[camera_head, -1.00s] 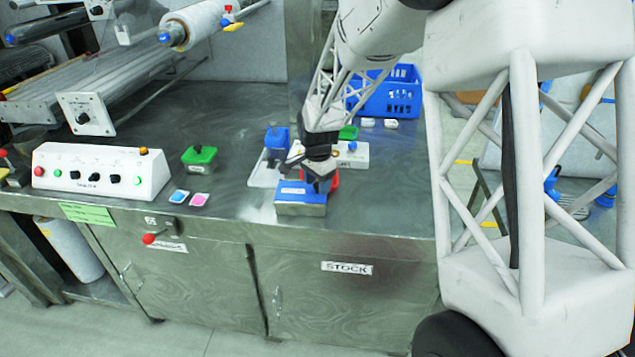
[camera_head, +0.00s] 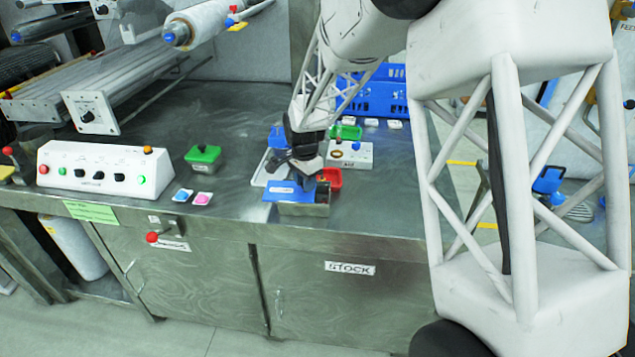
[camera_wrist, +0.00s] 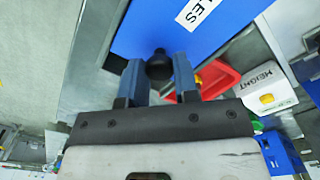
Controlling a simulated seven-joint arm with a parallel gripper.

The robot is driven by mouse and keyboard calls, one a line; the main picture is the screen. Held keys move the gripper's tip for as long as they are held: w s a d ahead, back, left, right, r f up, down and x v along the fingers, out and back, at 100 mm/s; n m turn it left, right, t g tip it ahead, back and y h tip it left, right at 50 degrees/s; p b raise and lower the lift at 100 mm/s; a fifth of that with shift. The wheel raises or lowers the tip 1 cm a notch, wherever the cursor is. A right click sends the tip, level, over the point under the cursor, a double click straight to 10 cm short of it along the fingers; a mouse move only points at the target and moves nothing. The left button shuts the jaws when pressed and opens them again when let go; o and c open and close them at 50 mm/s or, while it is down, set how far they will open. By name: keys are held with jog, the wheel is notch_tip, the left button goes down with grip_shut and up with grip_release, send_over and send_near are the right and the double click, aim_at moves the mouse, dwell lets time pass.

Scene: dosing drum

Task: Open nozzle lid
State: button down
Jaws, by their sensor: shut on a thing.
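The blue nozzle lid (camera_head: 281,191) sits over a small steel box (camera_head: 304,209) at the front of the bench, offset to the left. The right part of the box shows uncovered; its inside is too small to make out. In the wrist view the lid (camera_wrist: 170,25) shows a white label ending in "LES" and a black knob (camera_wrist: 159,64). My gripper (camera_head: 309,184) is above the box, with its two blue fingers (camera_wrist: 159,76) shut on either side of the knob.
A red tray (camera_head: 330,177) lies right behind the box, with a white weighing unit (camera_head: 358,155) beyond. A green-lidded box (camera_head: 203,157), two small packets (camera_head: 192,197) and a control panel (camera_head: 100,168) stand left. The bench between the packets and the box is clear.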

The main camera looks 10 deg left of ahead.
aim_at(279, 190)
jog(key=a, duration=0.8)
jog(key=shift+s, duration=0.25)
jog(key=c, duration=0.8)
grip_release()
jog(key=shift+c, duration=0.2)
jog(key=shift+r, duration=0.1)
notch_tip(279, 190, up, 8)
